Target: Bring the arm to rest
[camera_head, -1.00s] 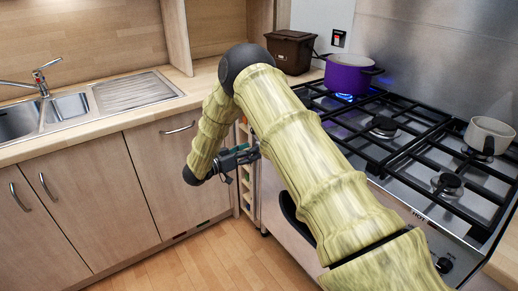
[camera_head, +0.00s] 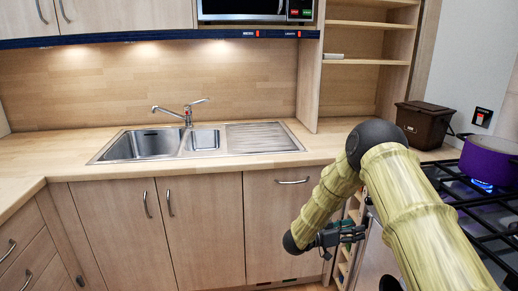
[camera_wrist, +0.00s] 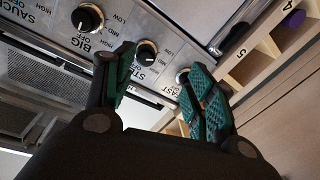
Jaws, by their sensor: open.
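My gripper (camera_head: 342,235) is at the end of my bent arm, low in front of the narrow gap between the wooden cupboards and the cooker. In the wrist view my gripper (camera_wrist: 165,90) has its two green-padded fingers apart, with nothing between them. Behind the fingers are the cooker's control knobs (camera_wrist: 88,18). I cannot tell whether a finger touches a knob. My arm's upper link covers part of the cooker in the head view.
A purple pot (camera_head: 488,158) stands over a lit blue flame on the hob. A brown bin (camera_head: 424,124) stands on the worktop. The sink (camera_head: 140,146) is at the left. Narrow shelves (camera_wrist: 265,62) adjoin the cooker. The worktop left of my arm is clear.

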